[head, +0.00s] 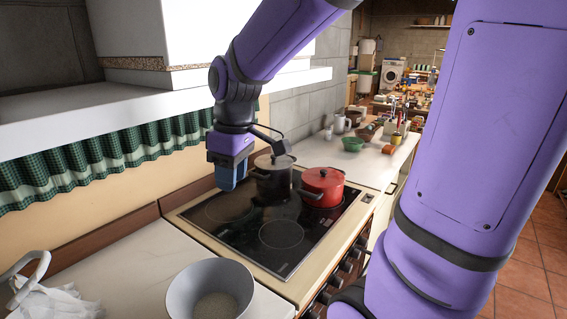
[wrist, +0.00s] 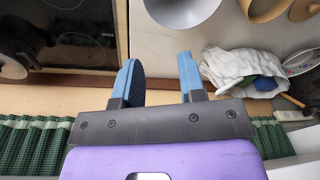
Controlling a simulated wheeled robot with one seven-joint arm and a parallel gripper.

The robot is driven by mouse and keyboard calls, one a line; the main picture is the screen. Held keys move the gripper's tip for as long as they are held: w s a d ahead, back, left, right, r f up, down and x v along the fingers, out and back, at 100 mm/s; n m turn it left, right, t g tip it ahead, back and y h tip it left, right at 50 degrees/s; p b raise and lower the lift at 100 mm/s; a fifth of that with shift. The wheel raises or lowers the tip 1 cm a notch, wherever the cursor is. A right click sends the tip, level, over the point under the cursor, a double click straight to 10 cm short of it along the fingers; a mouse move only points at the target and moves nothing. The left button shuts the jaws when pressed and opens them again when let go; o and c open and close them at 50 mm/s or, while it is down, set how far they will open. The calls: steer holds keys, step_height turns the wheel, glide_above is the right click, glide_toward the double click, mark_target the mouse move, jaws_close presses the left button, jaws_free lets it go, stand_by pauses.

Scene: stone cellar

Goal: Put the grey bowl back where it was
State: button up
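The grey bowl (head: 180,287) stands upright on the pale counter left of the hob, at the bottom of the head view. Its inner bottom looks beige and speckled; I cannot tell whether that is contents. Part of the bowl also shows at the top edge of the wrist view (wrist: 183,9). My gripper (head: 228,182) hangs over the back left of the hob, apart from the bowl. In the wrist view my gripper (wrist: 158,62) has its two blue fingers spread, with nothing between them.
A dark pot (head: 272,185) and a red lidded pot (head: 323,188) stand on the black hob (head: 281,236), close to my gripper. A white cloth bag (head: 52,303) lies at the counter's left. Green checked curtains (head: 110,155) hang below a white shelf (head: 120,108). The hob's front is clear.

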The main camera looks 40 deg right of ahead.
steer(key=s+d+r+m+t+h, duration=0.1)
steer(key=s+r+m+t, duration=0.3)
steer(key=s, duration=0.9)
steer(key=shift+s+d+r+m+t, duration=0.15)
steer(key=shift+d+r+m+t, duration=0.15)
steer(key=shift+r+m, duration=0.85)
